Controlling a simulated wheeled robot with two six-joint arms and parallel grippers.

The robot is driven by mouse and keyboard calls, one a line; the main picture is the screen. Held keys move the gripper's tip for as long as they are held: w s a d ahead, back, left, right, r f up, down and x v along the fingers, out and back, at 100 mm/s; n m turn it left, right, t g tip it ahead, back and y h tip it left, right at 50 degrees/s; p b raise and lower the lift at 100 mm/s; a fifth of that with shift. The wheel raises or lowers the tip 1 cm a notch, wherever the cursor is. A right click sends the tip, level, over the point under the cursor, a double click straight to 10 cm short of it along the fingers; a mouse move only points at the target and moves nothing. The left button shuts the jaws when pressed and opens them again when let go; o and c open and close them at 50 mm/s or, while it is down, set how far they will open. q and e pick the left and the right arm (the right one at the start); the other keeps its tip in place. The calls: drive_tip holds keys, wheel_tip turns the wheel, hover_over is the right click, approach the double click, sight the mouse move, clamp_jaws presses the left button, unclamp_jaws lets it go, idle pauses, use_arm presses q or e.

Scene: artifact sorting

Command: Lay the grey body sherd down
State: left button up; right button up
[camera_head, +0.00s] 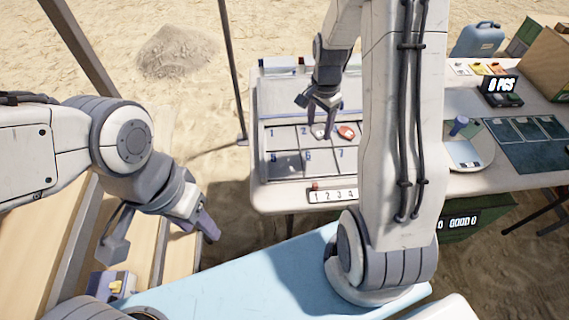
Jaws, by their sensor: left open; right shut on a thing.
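My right gripper (322,123) is over the numbered sorting grid (285,163) on the table, pointing down. It is shut on a small pale grey piece, the grey body sherd (319,132), of which only a little shows below the fingers. The sherd is at or just above the grid's upper row; I cannot tell whether it touches. A red-orange piece (346,132) lies just right of it. My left gripper (160,240) is open and empty at the lower left, away from the grid.
My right arm hides the grid's right part. A number strip (328,195) lies at the table's front edge. Right of the arm are a round scale (465,153), a dark compartment mat (525,145) and a counter display (500,87). A blue jug (477,40) stands behind.

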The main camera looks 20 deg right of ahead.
drive_tip(key=shift+w+d+r+m, duration=0.1)
drive_tip(key=shift+w+d+m, duration=0.05)
drive_tip(key=shift+d+m, duration=0.8)
drive_tip(key=p, duration=0.1)
hover_over(284, 163)
drive_tip(key=shift+m, duration=0.25)
wheel_tip(284, 163, down, 7)
drive_tip(key=shift+r, duration=0.15)
wheel_tip(284, 163, down, 3)
drive_tip(key=shift+f, duration=0.55)
drive_tip(key=shift+f, duration=0.1)
drive_tip(key=o, duration=1.1)
drive_tip(key=shift+c, duration=0.2)
